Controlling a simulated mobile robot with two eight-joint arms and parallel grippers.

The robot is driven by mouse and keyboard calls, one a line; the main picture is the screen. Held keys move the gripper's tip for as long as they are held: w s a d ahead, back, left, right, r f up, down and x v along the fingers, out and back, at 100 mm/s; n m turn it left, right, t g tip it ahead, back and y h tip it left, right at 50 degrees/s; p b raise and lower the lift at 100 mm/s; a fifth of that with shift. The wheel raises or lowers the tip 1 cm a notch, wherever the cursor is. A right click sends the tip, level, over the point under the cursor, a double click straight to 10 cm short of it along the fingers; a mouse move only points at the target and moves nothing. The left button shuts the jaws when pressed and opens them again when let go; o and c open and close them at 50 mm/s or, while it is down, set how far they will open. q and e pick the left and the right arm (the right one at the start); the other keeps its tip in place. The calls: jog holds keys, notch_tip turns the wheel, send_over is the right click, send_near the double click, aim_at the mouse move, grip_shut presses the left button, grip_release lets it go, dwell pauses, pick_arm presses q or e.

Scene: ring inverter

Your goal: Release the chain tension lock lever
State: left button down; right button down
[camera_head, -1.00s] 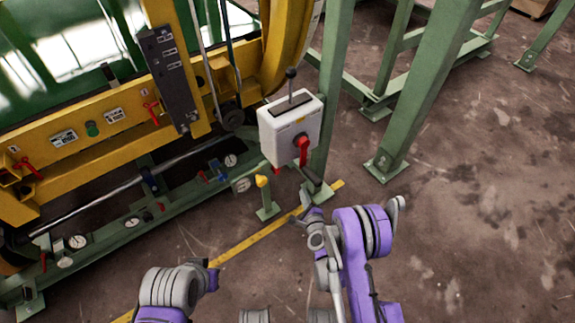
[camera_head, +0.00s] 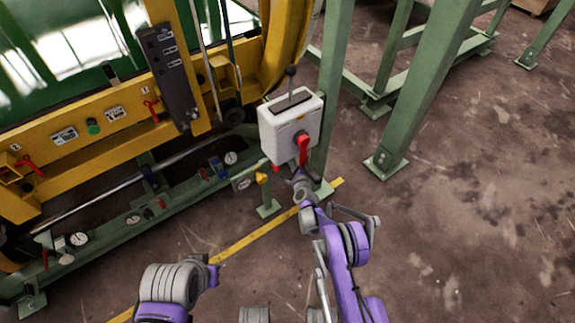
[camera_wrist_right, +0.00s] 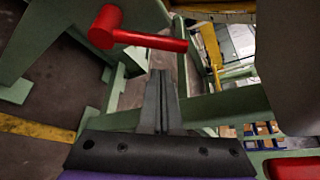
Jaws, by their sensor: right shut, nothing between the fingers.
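A red lever (camera_head: 303,148) sits on the front of a light grey box (camera_head: 275,127) mounted by a green post. In the right wrist view a red lever (camera_wrist_right: 145,40) with a thick knob lies across the top, just beyond my fingertips. My right gripper (camera_wrist_right: 161,78) is shut and empty, with a small gap to that lever. In the head view my right gripper (camera_head: 299,180) is just below the box and its fingers are hard to make out. My left arm's end (camera_head: 212,272) is low at the left; its fingers cannot be made out.
A yellow beam (camera_head: 60,165) at left carries more small red levers, one of them (camera_head: 152,110) beside a dark panel. A short yellow-topped post (camera_head: 263,185) stands near my right gripper. Green posts (camera_head: 425,80) rise at right. The floor at lower right is clear.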

jog(key=shift+s+a+r, duration=1)
jog(key=shift+s+r, duration=0.2)
jog(key=shift+s, duration=0.1)
pick_arm(q)
jog(key=shift+r, duration=0.1)
